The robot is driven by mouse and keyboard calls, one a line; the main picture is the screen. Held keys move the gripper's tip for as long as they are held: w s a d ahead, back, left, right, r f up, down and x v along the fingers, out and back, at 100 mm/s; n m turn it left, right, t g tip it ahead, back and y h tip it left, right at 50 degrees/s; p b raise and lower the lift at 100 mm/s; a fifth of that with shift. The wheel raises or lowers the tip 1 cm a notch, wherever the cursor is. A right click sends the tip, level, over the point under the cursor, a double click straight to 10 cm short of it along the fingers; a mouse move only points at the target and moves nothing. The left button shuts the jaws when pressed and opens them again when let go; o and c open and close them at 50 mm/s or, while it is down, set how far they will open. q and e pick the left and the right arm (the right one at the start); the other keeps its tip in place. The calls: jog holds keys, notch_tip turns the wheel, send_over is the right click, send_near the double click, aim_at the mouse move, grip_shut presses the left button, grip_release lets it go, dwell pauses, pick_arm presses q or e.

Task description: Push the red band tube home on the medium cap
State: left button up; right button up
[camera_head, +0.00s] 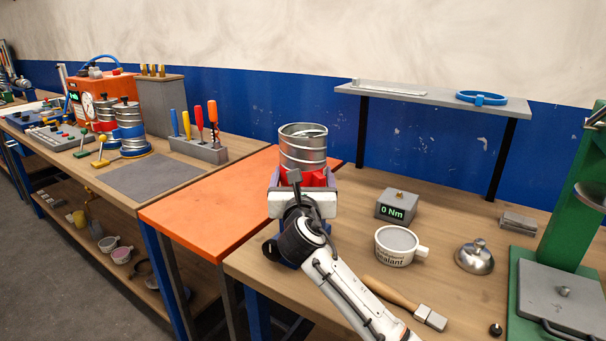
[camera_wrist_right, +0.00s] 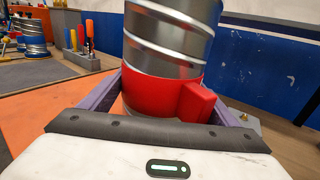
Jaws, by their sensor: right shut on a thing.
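The red band tube is a silver spiral-ribbed metal cylinder (camera_head: 303,145) with a red band and a red block low on it. It stands about upright in my right gripper (camera_head: 303,180), near the orange board. In the right wrist view the purple fingers lie on both sides of the red band (camera_wrist_right: 160,92), shut on it. The tube's lower end is hidden by the gripper, so I cannot tell what is under it. A silver domed piece with a knob (camera_head: 474,258) lies on the right bench; I cannot tell whether it is the medium cap. My left gripper is not in view.
An orange board (camera_head: 205,212) lies left of the gripper. The sealant tub (camera_head: 397,247), a 0 Nm display box (camera_head: 395,206) and a mallet (camera_head: 405,301) are to the right. A raised grey shelf (camera_head: 430,97) stands behind. A green press (camera_head: 560,240) is at the far right.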

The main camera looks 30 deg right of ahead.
jog(key=shift+f, duration=0.3)
jog(key=o, duration=1.3)
jog(key=shift+f, duration=0.1)
jog(key=shift+s, duration=0.1)
jog(key=v, duration=1)
jog(key=shift+a+b, duration=0.1)
jog(key=shift+b, duration=0.2)
